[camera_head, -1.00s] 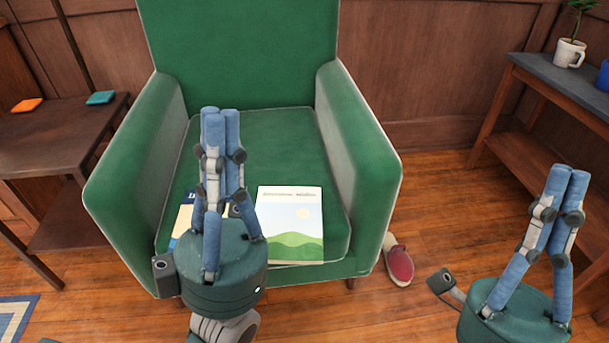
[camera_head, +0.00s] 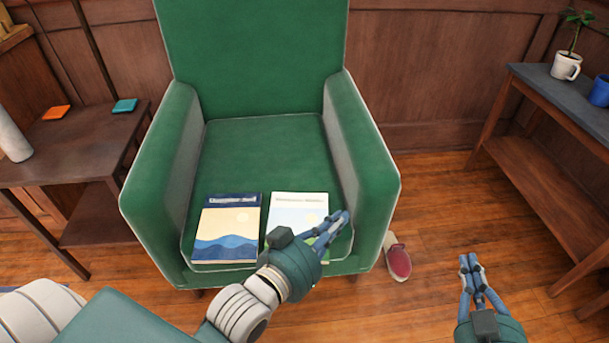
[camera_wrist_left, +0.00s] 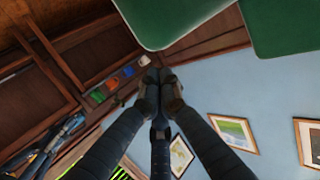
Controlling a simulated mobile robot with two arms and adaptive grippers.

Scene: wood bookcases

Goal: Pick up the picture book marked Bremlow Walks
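Two picture books lie side by side, flat, on the seat of a green armchair (camera_head: 265,150). The left book (camera_head: 227,228) has a dark navy top band, a cream sky with a pale sun, and blue waves. The right book (camera_head: 296,208) has a white top, a pale blue sky and green hills. Both titles are too blurred to read. My left gripper (camera_head: 339,219) is over the lower right part of the right book and hides some of it. In the left wrist view its fingertips (camera_wrist_left: 158,76) meet with nothing between them. My right gripper (camera_head: 469,258) is shut and empty, over the floor.
The chair's armrests rise on both sides of the seat. A dark side table (camera_head: 60,145) with orange and teal items stands left. A red shoe (camera_head: 398,262) lies on the floor by the chair. A bench (camera_head: 560,110) with a potted plant (camera_head: 567,62) stands right.

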